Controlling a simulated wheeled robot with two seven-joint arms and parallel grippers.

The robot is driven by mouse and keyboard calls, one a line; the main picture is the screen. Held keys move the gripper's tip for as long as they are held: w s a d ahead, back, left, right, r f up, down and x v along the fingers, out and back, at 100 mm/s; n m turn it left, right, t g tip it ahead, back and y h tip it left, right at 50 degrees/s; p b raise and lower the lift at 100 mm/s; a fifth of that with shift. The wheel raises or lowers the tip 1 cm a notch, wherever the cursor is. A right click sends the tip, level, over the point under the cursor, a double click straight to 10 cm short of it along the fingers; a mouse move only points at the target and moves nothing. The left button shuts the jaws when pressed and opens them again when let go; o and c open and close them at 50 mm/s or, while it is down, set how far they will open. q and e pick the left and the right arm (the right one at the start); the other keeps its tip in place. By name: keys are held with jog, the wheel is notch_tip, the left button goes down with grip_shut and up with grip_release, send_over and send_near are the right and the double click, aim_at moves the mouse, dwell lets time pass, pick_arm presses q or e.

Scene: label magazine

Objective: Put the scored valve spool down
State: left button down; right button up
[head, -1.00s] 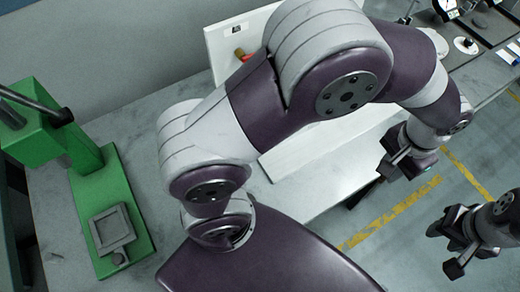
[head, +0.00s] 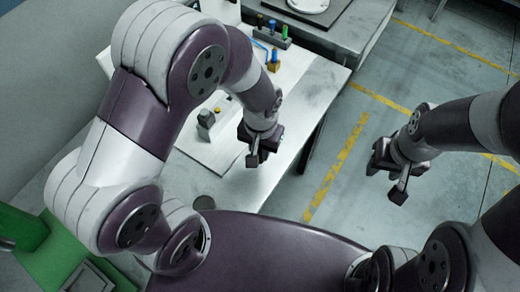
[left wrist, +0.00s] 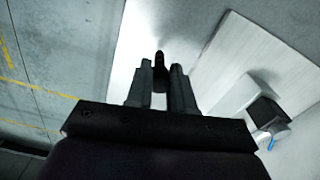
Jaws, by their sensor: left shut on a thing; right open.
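My left gripper (head: 255,152) hangs over the pale table near its right edge. In the left wrist view its two fingers (left wrist: 161,88) are shut on a dark, round-ended piece, the valve spool (left wrist: 159,64), which sticks out past the fingertips. Scoring on it cannot be made out, and in the head view I cannot tell the spool from the dark fingers. My right gripper (head: 392,180) is open and empty, out over the floor to the right of the table.
A pale board (head: 212,150) lies on the table (head: 284,150), with a grey block (head: 205,122) on it. Pegs with coloured tops (head: 272,27) stand farther back. A green machine (head: 55,258) stands lower left. Bare table shows along the right edge; the floor beyond has yellow lines.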

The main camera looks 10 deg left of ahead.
pick_arm(q)
jog(key=shift+w+f, duration=0.1)
jog(key=shift+f, duration=0.85)
jog(key=c, duration=1)
grip_release()
jog(key=shift+f, duration=0.15)
notch_tip(320, 180, up, 12)
jog(key=shift+f, duration=0.2)
jog(key=shift+n+t, duration=0.7)
jog(key=shift+n, duration=0.1)
jog(key=s+a, duration=0.1)
jog(key=a, duration=0.2)
jog(key=s+a, duration=0.1)
jog(key=a, duration=0.2)
jog(key=s+a, duration=0.1)
jog(key=a, duration=0.2)
jog(key=shift+a+f, duration=0.15)
jog(key=shift+f, duration=0.05)
